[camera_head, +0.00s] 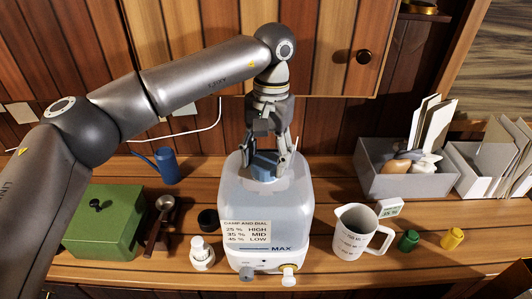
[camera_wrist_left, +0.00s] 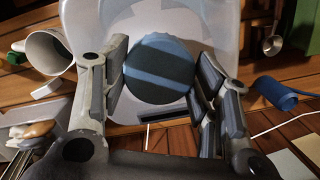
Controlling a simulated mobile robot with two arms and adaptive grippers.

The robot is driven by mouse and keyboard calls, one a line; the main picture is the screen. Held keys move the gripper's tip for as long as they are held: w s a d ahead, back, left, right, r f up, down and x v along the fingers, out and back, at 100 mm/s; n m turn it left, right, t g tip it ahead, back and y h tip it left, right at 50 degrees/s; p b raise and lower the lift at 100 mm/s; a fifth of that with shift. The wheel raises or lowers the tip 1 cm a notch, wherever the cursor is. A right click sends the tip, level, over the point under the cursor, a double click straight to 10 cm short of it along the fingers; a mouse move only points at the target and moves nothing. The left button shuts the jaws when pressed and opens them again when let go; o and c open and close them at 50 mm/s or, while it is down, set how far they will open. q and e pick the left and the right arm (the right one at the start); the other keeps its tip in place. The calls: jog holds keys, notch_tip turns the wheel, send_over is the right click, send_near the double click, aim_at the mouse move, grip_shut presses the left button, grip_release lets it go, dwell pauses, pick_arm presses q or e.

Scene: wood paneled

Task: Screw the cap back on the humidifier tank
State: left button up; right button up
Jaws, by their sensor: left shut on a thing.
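The humidifier tank (camera_head: 296,210) is a pale, translucent box standing upright on the wooden counter, with a printed label on its front. The blue cap (camera_head: 264,168) is at the opening on top of the tank; I cannot tell whether its thread is engaged. My left gripper (camera_head: 268,161) points down from above and is shut on the cap. In the left wrist view the round blue cap (camera_wrist_left: 160,68) sits between the finger pads, with the tank top (camera_wrist_left: 102,16) around it. My right gripper is not in view.
A white measuring jug (camera_head: 352,236), a green bottle (camera_head: 408,240) and a yellow one (camera_head: 452,238) stand to the right. A grey bin (camera_head: 378,182) is behind them. A green box (camera_head: 104,228), a blue watering can (camera_head: 167,165) and a white bottle (camera_head: 201,256) are left.

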pick_arm(q)
jog(key=shift+m, duration=1.1)
jog(key=o, duration=1.2)
